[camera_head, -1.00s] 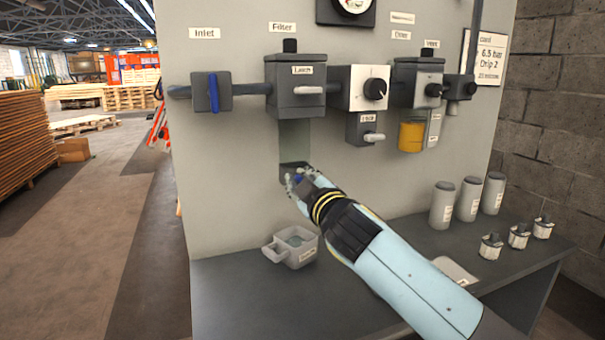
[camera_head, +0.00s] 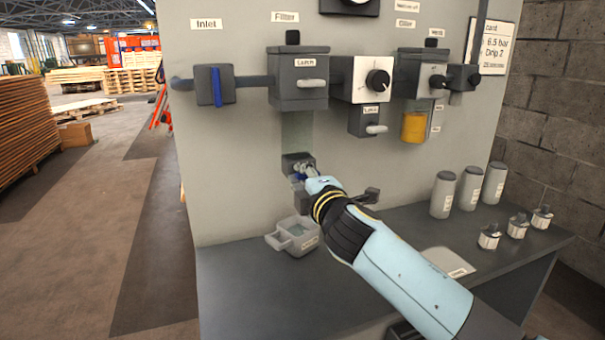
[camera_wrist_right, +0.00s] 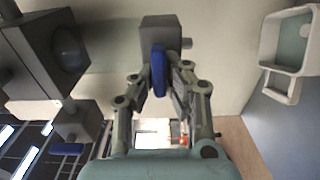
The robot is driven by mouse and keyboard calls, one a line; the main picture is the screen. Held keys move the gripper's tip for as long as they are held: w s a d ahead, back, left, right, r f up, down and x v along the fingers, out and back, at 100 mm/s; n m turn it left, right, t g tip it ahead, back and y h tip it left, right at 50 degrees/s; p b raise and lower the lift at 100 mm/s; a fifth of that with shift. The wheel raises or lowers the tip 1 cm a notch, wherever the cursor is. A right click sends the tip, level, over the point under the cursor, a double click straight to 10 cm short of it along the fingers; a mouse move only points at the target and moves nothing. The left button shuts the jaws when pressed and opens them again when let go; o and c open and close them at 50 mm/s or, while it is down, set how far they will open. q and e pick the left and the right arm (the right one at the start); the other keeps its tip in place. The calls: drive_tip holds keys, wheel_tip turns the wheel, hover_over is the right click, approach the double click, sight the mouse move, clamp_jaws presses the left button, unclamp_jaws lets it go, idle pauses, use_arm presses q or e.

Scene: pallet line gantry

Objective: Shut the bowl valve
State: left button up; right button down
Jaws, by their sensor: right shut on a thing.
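The bowl valve (camera_head: 294,161) is a small dark grey block on the panel, below the filter housing (camera_head: 298,92). It also shows in the right wrist view (camera_wrist_right: 160,32), with its blue handle (camera_wrist_right: 158,72) sticking out toward the gripper. My right gripper (camera_head: 302,173) is at the valve, and its fingers hide part of it. In the right wrist view the right gripper (camera_wrist_right: 160,88) has its fingers on either side of the blue handle, shut on it. My left gripper is in neither current view.
A grey tray (camera_head: 300,243) with a handle sits on the bench (camera_head: 260,290) just below the valve. The inlet valve (camera_head: 212,86) has its own blue handle. Several grey cylinders (camera_head: 443,195) and small labelled parts (camera_head: 489,237) stand on the bench at right.

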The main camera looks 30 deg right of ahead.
drive_tip(key=shift+f, duration=0.1)
idle(0.4)
drive_tip(key=c, duration=1.3)
unclamp_jaws()
drive_tip(key=shift+c, duration=0.2)
drive_tip(key=v, duration=1.2)
